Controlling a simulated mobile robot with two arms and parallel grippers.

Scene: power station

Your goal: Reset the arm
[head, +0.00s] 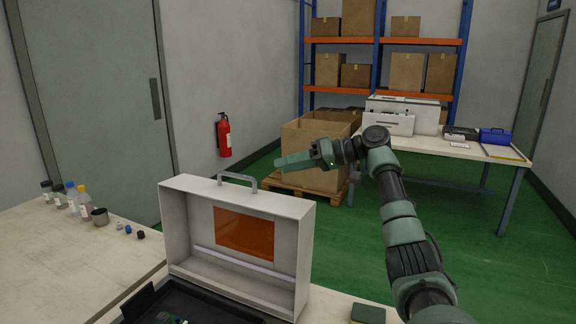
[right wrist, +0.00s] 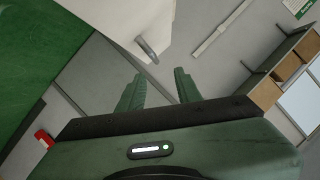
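My right arm rises from the lower right in the head view and bends left at its raised elbow. Its gripper (head: 280,162) points left, in the air above and to the right of the open case (head: 178,225). In the right wrist view its two green fingers (right wrist: 158,88) stand apart with nothing between them. My left arm and gripper do not show in either view.
The case's raised lid has a grey handle (head: 238,180) and an orange panel (head: 244,232). A pallet box (head: 312,160) and table stand behind.

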